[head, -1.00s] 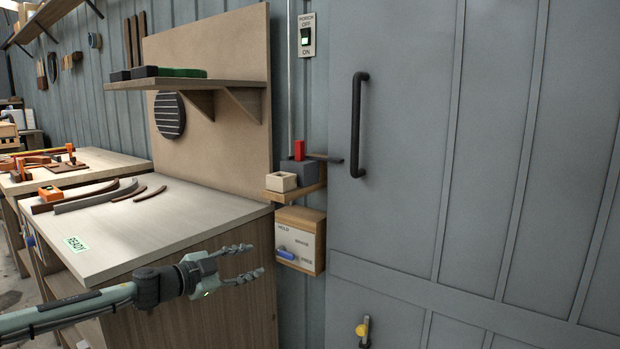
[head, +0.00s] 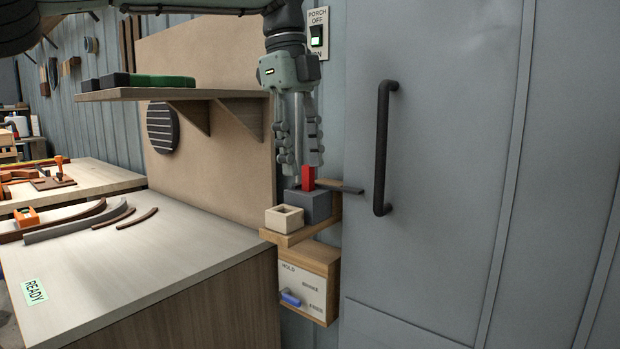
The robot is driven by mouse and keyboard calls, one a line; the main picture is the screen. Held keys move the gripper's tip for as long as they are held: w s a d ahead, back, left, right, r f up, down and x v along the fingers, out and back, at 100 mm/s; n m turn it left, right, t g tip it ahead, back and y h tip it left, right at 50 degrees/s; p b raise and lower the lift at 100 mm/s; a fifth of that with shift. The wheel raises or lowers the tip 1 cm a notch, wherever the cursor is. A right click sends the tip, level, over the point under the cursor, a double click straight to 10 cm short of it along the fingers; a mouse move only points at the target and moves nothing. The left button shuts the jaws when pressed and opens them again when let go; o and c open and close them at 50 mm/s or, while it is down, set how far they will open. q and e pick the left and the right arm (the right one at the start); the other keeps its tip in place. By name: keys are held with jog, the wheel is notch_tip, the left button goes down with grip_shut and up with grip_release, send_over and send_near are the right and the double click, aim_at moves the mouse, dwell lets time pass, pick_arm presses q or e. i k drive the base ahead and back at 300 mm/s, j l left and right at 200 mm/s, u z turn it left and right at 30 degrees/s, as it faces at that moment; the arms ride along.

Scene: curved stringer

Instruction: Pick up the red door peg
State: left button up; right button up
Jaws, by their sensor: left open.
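The red door peg (head: 308,178) stands upright in a dark grey block (head: 316,205) on a small wooden shelf beside the grey door. My left gripper (head: 299,170) points straight down over the peg from above. Its fingers are open, and the tips are around or just above the peg's top; the exact depth is hard to tell. A dark flat bar (head: 340,187) reaches from behind the block toward the door. My right gripper is not in view.
A cream square socket block (head: 284,218) sits on the wooden shelf (head: 298,237) left of the grey block. Below hangs a wooden box with a blue lever (head: 290,298). The door handle (head: 382,150) is to the right. A wall shelf (head: 180,94) and workbench (head: 150,240) are to the left.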

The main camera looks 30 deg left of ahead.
aim_at(307, 172)
jog(key=i+j, duration=0.65)
jog(key=i, duration=0.1)
